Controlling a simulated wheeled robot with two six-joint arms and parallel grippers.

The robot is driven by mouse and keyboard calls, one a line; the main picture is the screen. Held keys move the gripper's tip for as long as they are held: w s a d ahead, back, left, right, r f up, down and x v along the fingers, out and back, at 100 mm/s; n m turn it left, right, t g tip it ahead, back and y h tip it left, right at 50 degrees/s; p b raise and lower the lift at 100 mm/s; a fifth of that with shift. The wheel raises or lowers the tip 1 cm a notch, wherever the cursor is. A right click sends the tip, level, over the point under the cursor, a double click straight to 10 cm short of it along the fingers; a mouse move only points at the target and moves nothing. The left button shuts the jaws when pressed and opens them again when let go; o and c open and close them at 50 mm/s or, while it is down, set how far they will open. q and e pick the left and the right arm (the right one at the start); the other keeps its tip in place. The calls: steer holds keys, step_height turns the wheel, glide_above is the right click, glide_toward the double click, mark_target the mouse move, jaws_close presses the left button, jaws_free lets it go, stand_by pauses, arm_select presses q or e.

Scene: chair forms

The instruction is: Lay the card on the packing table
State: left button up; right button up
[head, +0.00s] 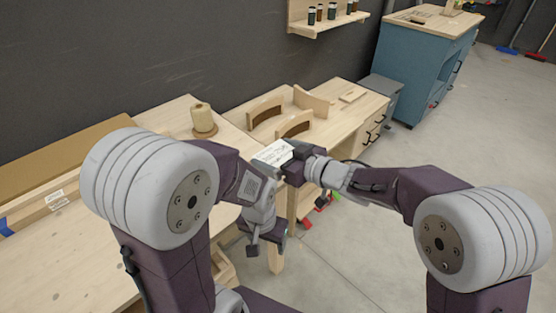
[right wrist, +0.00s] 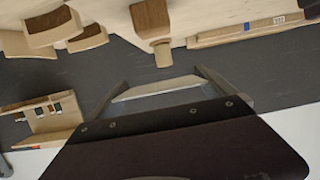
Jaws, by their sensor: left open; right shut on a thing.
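The card (head: 274,152), a small white sheet with print on it, is held in my right gripper (head: 279,164), near the middle of the head view. In the right wrist view it shows as a pale strip (right wrist: 155,88) between the two fingers (right wrist: 165,92). It is clear of any surface in that view. The light wood table at the left (head: 75,262), which looks like the packing table, lies to the left of the card. My left gripper (head: 268,242) is open and empty, low beside that table's right edge.
A spool of twine (head: 202,118) stands on the left table, with long cardboard pieces (head: 75,150) along its back. A wooden bench (head: 345,117) with curved chair forms (head: 265,110) adjoins it. A blue cabinet (head: 412,75) stands farther right. Open floor (head: 480,130) lies at right.

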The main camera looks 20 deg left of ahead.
steer(key=a+f, duration=0.1)
steer(key=a, duration=0.1)
steer(key=w+a+f+b, duration=0.1)
steer(key=a+f, duration=0.1)
steer(key=w+a+f, duration=0.1)
steer(key=a, duration=0.1)
steer(key=shift+w+a+f, duration=0.15)
steer(key=shift+a+f, duration=0.1)
steer(key=f, duration=0.1)
steer(key=f+b, duration=0.1)
steer(key=shift+w+a+f, duration=0.1)
steer(key=shift+a+f, duration=0.15)
steer(key=shift+f, duration=0.55)
steer(key=shift+d+f, duration=0.1)
